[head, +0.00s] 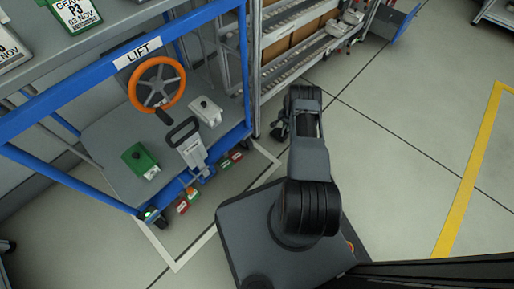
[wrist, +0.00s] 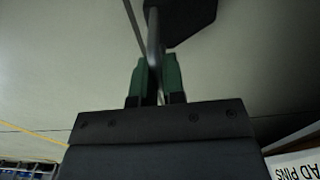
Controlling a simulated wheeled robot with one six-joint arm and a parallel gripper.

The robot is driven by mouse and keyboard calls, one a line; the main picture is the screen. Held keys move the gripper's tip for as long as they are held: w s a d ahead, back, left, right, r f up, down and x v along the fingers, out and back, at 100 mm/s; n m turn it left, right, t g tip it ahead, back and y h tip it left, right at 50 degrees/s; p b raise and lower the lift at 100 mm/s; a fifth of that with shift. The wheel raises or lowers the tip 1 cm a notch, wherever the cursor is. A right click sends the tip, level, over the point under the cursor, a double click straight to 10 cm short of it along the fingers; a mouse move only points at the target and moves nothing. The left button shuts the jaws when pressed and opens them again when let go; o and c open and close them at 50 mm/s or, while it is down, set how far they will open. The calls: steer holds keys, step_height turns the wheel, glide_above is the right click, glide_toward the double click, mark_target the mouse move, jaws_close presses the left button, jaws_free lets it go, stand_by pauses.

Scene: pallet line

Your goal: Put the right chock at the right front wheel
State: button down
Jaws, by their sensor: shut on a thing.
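My gripper (wrist: 157,75), with green-faced fingers in the wrist view, is shut on a dark rod. The rod joins a dark flat-sided body, taken to be the right chock (wrist: 185,18), at the top of that view, above pale floor. In the head view my arm hides most of the gripper, and I cannot make out the chock. The blue-framed cart (head: 60,107) marked LIFT stands at left. A dark wheel (head: 152,219) shows under its near corner. I cannot clearly make out a wheel at its right corner, or whether the chock touches anything.
The cart carries an orange steering wheel (head: 157,84), a green box (head: 140,160) and a grey lever handle (head: 187,140). Small red and green blocks sit low along its edge. A metal rack (head: 290,60) adjoins it. The floor at right is open, with a yellow line (head: 468,180).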

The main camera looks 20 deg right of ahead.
steer(key=s+a+b, duration=0.1)
steer(key=s+a, duration=0.1)
steer(key=a, duration=0.3)
steer(key=s+a+f+b, duration=0.1)
steer(key=s+a, duration=0.1)
steer(key=a, duration=0.3)
steer(key=s+a+b, duration=0.1)
steer(key=s+a, duration=0.2)
steer(key=a, duration=0.3)
steer(key=shift+f, duration=0.3)
steer(key=c, duration=1.2)
jaws_free()
